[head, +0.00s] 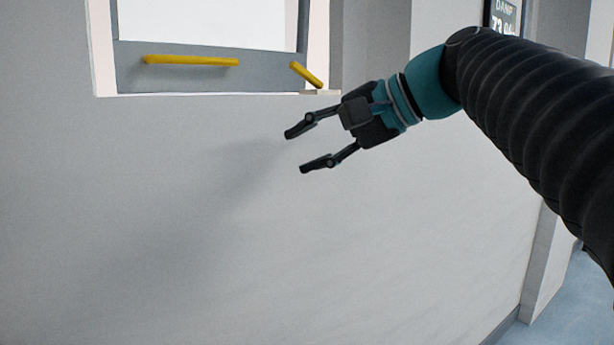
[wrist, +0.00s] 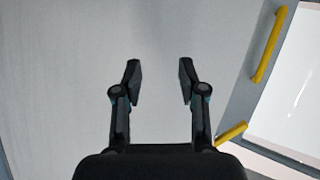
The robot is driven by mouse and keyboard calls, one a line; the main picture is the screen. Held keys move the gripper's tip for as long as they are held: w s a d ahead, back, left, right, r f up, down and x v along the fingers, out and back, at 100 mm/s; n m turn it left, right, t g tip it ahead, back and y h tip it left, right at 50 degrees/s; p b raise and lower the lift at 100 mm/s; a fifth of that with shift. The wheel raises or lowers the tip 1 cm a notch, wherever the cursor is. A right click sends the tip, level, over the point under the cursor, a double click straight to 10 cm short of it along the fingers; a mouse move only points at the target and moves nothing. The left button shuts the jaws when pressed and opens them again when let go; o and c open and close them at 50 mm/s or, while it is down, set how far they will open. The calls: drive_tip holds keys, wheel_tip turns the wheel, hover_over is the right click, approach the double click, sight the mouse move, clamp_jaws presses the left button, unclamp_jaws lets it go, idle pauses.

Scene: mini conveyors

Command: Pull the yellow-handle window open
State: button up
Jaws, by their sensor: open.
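The window (head: 205,80) is in the wall at the upper left of the head view, with a grey frame around a white pane. A long yellow handle (head: 190,60) lies level along its lower frame. A shorter yellow handle (head: 306,74) sits slanted at its lower right corner. My gripper (head: 303,149) is open and empty, below and to the right of both handles and apart from them. In the wrist view the gripper (wrist: 158,80) points at bare wall. There the long handle (wrist: 268,45) and the short handle (wrist: 231,134) are to the right of the fingers.
A plain pale wall (head: 200,220) fills most of the head view, and the space below the window is clear. A narrow sill edge (head: 200,95) runs under the window. Blue floor (head: 565,300) shows at lower right.

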drive_tip(key=shift+h, duration=0.5)
drive_tip(key=shift+s+d+f, duration=0.15)
drive_tip(key=shift+s+f, duration=0.05)
drive_tip(key=shift+f, duration=0.45)
drive_tip(key=shift+s+d+f, duration=0.1)
drive_tip(key=shift+s+f, duration=0.15)
drive_tip(key=shift+f, duration=0.35)
drive_tip(key=shift+s+d+f, duration=0.15)
drive_tip(key=shift+s+f, duration=0.05)
drive_tip(key=shift+f, duration=0.45)
